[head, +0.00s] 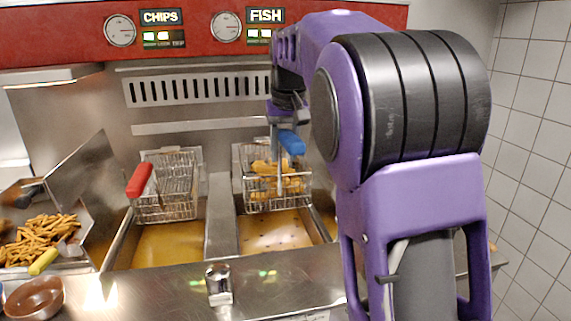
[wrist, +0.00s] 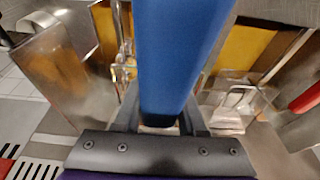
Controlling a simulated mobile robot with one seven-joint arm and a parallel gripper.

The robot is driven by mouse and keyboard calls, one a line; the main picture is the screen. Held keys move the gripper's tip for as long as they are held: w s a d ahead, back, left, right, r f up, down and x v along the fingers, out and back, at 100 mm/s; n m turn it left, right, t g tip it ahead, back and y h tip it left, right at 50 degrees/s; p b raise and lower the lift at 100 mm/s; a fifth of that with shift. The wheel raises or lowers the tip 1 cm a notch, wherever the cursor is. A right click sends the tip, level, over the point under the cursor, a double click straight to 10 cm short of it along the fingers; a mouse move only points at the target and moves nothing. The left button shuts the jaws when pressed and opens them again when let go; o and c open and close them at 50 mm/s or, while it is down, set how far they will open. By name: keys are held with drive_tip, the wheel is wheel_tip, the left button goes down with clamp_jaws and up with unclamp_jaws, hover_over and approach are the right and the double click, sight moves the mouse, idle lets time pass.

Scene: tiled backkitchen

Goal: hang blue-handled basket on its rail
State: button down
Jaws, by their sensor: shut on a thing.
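The blue-handled basket (head: 249,196) is a wire basket holding golden fried pieces (head: 272,168). It is at the back of the right fryer well, above the oil, about level with the red-handled basket. Its blue handle (head: 291,143) sticks up toward me, and fills the middle of the wrist view (wrist: 178,50). My gripper (head: 283,124) is shut on this handle; its fingers flank it in the wrist view (wrist: 160,118). A metal rail strip (head: 195,127) runs along the back wall behind the baskets. My arm hides its right end. I cannot tell whether the basket touches the rail.
A red-handled basket (head: 168,208) hangs empty over the left well (head: 165,245). A steel divider (head: 221,215) separates the wells. The front counter (head: 285,287) is mostly clear.

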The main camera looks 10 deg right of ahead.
drive_tip(key=w+p, duration=0.6)
drive_tip(key=w, duration=0.5)
drive_tip(key=shift+w+r, duration=0.15)
drive_tip(key=shift+w, duration=0.25)
drive_tip(key=shift+f, duration=0.35)
idle(0.6)
drive_tip(key=shift+f+b, duration=0.75)
drive_tip(key=shift+f, duration=0.85)
drive_tip(key=shift+f+b, duration=0.3)
drive_tip(key=shift+f, duration=0.35)
